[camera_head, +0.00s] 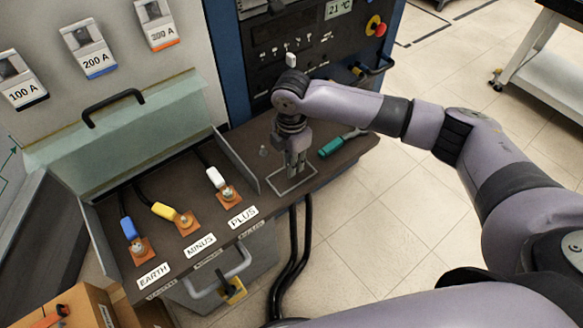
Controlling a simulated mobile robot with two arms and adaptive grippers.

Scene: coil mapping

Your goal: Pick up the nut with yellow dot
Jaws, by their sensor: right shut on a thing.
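My right gripper (296,174) points down over a white outlined square (282,192) on the right of the dark worktop. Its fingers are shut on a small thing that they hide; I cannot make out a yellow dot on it. Nuts on bolts show at the terminals of the blue lug (128,228), the yellow lug (164,211) and the white lug (215,177), too small to tell any dots. A small grey piece (263,151) stands on the worktop left of the gripper. My left gripper is not in view.
A green-handled tool (331,148) lies right of the gripper, near the worktop's edge. A low metal side wall (237,165) separates the terminals from the square. A control panel (285,45) rises behind. Black cables (294,240) hang in front.

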